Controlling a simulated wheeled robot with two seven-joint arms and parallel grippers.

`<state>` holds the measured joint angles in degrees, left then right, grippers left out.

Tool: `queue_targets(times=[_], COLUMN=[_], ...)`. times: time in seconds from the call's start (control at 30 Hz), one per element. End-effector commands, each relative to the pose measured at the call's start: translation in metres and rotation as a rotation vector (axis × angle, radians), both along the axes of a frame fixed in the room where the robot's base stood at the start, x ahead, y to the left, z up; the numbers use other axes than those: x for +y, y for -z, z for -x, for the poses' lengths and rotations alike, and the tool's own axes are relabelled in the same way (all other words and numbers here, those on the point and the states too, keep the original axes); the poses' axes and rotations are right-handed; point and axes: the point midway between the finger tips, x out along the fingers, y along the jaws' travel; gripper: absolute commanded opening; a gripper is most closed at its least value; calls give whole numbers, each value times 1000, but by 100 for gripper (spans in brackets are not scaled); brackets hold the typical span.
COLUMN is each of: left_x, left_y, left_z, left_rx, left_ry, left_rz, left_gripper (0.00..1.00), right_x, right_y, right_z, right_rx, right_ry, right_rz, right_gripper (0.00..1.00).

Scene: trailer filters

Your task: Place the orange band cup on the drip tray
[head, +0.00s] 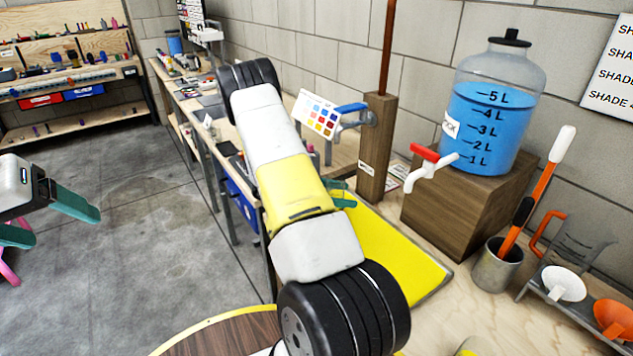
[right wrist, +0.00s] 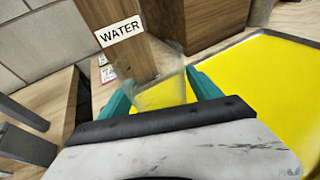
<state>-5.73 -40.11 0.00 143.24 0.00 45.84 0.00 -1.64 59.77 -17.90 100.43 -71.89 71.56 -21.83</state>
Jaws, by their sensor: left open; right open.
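A clear, see-through cup (right wrist: 160,92) stands between the teal fingers of my right gripper (right wrist: 165,86) in the right wrist view. No orange band shows on it, so I cannot tell which cup it is. My right gripper is open around it, and its teal fingers also show in the head view (head: 343,194), mostly behind my arm. The drip tray (right wrist: 262,85) looks like the yellow-floored tray with a metal rim, right of the cup; it also shows in the head view (head: 385,245). My left gripper (head: 63,226) is open and empty at the far left, over the floor.
A wooden post (head: 378,150) with a WATER label stands behind the cup. A blue water jug (head: 490,125) with a red-handled tap sits on a wooden block (head: 465,210) beside the tray. A metal pot (head: 497,265) and a rack with funnels stand at right.

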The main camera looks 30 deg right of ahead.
Motion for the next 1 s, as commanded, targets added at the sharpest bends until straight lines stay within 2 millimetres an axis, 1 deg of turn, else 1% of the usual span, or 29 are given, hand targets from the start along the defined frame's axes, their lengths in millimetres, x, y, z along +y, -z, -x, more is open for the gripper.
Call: queue_targets(times=[0.07,0.17,0.27,0.5,0.6,0.73,0.87,0.97,1.0], left_x=[0,0,0,0,0,0,0,0,0], left_y=[0,0,0,0,0,0,0,0,0], left_z=[0,0,0,0,0,0,0,0,0], left_rx=[0,0,0,0,0,0,0,0,0], left_ry=[0,0,0,0,0,0,0,0,0], left_rz=[0,0,0,0,0,0,0,0,0], left_gripper=[75,75,75,75,75,75,75,75,75], right_x=[0,10,27,74,90,103,110,114,117], right_y=[-3,-6,-11,-27,-32,-36,-42,-57,-65], right_z=[0,-4,-9,-25,-29,-33,-33,-26,-22], right_rx=[-1,-1,-2,-3,-2,-1,-17,-75,-112], right_ry=[0,-2,-4,-3,-3,-1,10,52,77], right_rz=[0,0,0,0,0,0,-15,-64,-97], right_gripper=[73,73,73,73,73,73,73,73,73])
